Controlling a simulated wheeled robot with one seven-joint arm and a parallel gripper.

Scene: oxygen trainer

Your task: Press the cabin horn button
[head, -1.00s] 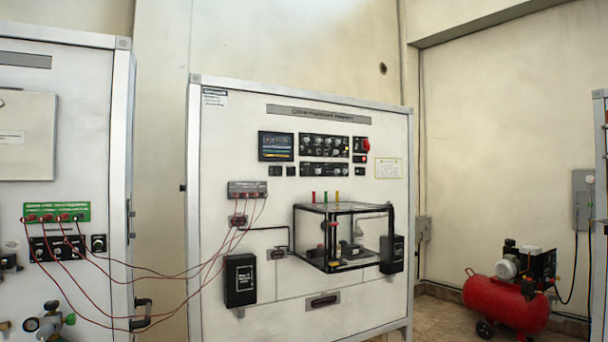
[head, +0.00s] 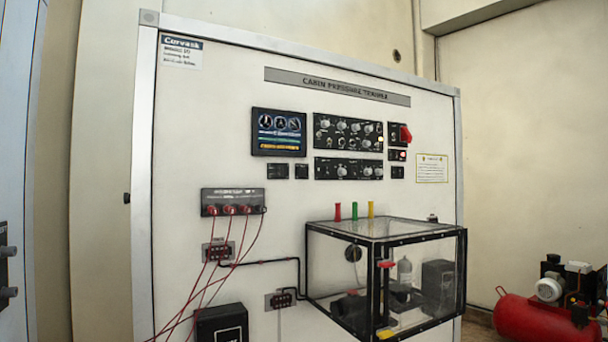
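The white cabin pressure trainer panel (head: 230,100) fills the middle of the head view. It carries a screen (head: 279,132), an upper black knob panel (head: 348,133) and a lower black knob panel (head: 348,169). To their right are a red switch (head: 405,134) and a small module with a lit spot (head: 398,155). Small black modules sit below the screen (head: 277,171) and below the lit module (head: 397,172). The labels are too small to read, so I cannot tell which control is the cabin horn button. My gripper is not in view.
A clear box (head: 385,270) juts out from the lower right of the panel. Red cables hang from a terminal block (head: 233,201) at lower left, above a black box (head: 221,324). A red compressor (head: 530,315) stands on the floor at right.

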